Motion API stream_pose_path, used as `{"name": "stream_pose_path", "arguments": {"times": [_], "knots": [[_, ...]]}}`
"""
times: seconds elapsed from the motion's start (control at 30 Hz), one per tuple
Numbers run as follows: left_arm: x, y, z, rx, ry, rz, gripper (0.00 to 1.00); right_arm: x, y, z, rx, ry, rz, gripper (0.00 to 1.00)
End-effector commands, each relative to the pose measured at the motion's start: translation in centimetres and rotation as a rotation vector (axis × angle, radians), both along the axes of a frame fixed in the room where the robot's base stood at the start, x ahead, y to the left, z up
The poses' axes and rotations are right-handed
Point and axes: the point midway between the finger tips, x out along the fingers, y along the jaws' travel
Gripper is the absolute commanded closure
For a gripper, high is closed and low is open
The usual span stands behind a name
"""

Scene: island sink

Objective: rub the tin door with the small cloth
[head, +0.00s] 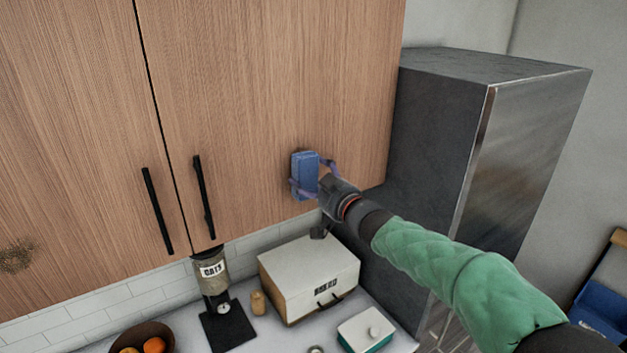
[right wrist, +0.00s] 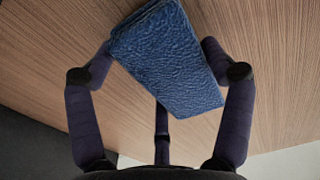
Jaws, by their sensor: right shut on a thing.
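The small cloth is a folded blue textured pad (head: 305,172), in front of the lower right part of the right wooden cabinet door (head: 270,80). My right gripper (head: 315,180) is shut on the cloth, one finger on each side. The cloth also shows between the fingers in the right wrist view (right wrist: 168,62), with wood grain behind it. I cannot tell whether it touches the door. The left wooden door (head: 70,120) has a dark brown stain (head: 15,257) near its lower left. No door looks like tin. My left gripper is not in view.
Black handles (head: 157,211) stick out from both doors near their shared edge. A dark fridge (head: 440,130) stands close on the right. Below are a labelled canister (head: 212,273), a bread box (head: 300,265), a white-lidded dish (head: 367,330) and a fruit bowl (head: 158,330).

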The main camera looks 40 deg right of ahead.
Motion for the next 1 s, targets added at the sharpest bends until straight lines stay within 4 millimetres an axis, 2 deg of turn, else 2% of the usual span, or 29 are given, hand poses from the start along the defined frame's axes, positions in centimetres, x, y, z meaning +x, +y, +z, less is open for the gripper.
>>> {"name": "stream_pose_path", "arguments": {"times": [1.0], "knots": [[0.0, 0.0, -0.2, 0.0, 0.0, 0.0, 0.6, 1.6, -0.2, 0.1, 0.0, -0.001, -0.001, 0.45]]}}
